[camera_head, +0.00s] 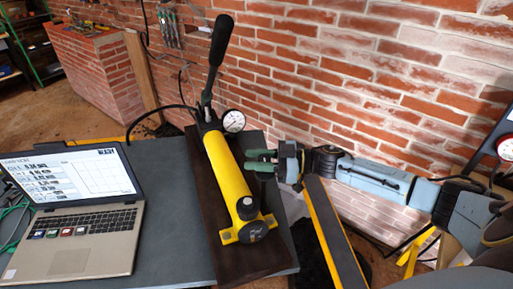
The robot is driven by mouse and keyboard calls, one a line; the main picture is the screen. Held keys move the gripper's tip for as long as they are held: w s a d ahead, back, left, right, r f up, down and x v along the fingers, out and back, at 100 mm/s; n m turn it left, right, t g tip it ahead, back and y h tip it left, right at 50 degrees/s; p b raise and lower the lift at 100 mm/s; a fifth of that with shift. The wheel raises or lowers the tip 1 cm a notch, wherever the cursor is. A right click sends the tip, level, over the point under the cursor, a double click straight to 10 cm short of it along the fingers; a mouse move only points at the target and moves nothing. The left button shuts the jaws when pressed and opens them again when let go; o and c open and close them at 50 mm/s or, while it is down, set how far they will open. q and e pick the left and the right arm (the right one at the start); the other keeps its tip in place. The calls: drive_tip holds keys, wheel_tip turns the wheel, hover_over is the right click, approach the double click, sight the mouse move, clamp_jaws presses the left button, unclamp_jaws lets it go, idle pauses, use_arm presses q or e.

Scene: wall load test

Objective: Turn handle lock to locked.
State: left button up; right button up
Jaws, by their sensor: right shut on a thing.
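A yellow hand pump (228,170) lies on a dark board on the table. Its black handle (220,42) stands up at the far end, tilted slightly right. A round pressure gauge (233,121) sits beside the far end. My right gripper (250,161), with green fingers, reaches in from the right to the right side of the yellow cylinder, below the gauge. It is shut on a part of the pump that is too small and covered to make out. I cannot pick out the handle lock or its position. My left gripper is not in view.
An open laptop (82,212) stands on the grey table (175,215) at the left. A brick wall (330,60) rises behind. A yellow-edged beam (333,235) runs below my right arm. A hose (160,112) loops left of the pump.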

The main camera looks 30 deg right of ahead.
drive_tip(key=m+t+h+p, duration=0.2)
drive_tip(key=h+p, duration=0.1)
drive_tip(key=m+t+h+p, duration=0.2)
drive_tip(key=m+h, duration=0.1)
drive_tip(key=m+t+h+p, duration=0.2)
drive_tip(key=t+p, duration=0.1)
drive_tip(key=shift+w+d+r+h+p, duration=0.1)
drive_tip(key=shift+w+d+h+p, duration=0.2)
drive_tip(key=shift+d+h, duration=0.1)
drive_tip(key=m+h, duration=0.1)
drive_tip(key=h, duration=0.1)
drive_tip(key=m+h+p, duration=0.1)
drive_tip(key=m+h, duration=0.1)
drive_tip(key=shift+w+d+t, duration=0.1)
drive_tip(key=shift+d+t, duration=0.1)
drive_tip(key=shift+t, duration=0.2)
drive_tip(key=shift+d+m+h, duration=0.2)
drive_tip(key=shift+m+h, duration=0.6)
drive_tip(key=shift+h, duration=0.55)
drive_tip(key=shift+d+m+h, duration=0.15)
drive_tip(key=shift+m+h, duration=0.65)
drive_tip(key=shift+h, duration=0.55)
drive_tip(key=o, duration=1)
drive_tip(key=shift+c, duration=0.2)
